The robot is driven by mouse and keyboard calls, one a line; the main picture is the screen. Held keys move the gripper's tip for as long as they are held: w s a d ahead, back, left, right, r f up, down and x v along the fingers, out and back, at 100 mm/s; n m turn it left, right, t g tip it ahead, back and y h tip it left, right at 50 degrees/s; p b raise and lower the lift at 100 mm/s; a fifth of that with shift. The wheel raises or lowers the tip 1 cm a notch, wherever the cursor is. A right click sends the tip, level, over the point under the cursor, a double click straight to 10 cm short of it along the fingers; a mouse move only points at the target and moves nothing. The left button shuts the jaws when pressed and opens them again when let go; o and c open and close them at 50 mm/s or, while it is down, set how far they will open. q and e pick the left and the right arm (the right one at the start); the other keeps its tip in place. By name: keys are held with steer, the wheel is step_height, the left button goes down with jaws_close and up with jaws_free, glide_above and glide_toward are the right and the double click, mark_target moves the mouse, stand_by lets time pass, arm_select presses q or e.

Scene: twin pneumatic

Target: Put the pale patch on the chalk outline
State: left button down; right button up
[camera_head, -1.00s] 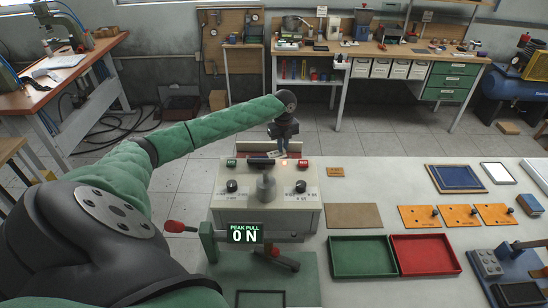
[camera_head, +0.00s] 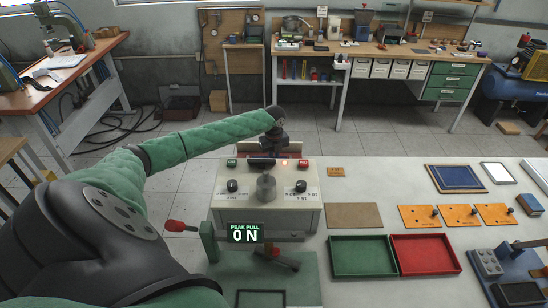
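My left arm comes in from the left. Its dark gripper (camera_head: 273,145) is over the back edge of the grey control box (camera_head: 240,213), close above its panel. The fingers are too small and dark to show whether they are open or hold anything. My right gripper is out of view. I cannot identify the pale patch or the chalk outline with certainty. A pale panel with a dark rim (camera_head: 498,173) lies at the right of the bench. A dark blue framed panel with a thin light border (camera_head: 456,178) lies beside it.
A green tray (camera_head: 362,256) and a red tray (camera_head: 425,254) stand on the bench. Behind them lie a brown board (camera_head: 353,216) and several orange plates (camera_head: 420,217). A green press base with a "0 N" display (camera_head: 245,233) stands in front of the box.

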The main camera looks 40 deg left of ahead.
arm_select(q)
steer(key=shift+f, duration=0.1)
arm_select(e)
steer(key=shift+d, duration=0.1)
arm_select(q)
steer(key=c, duration=1.5)
jaws_free()
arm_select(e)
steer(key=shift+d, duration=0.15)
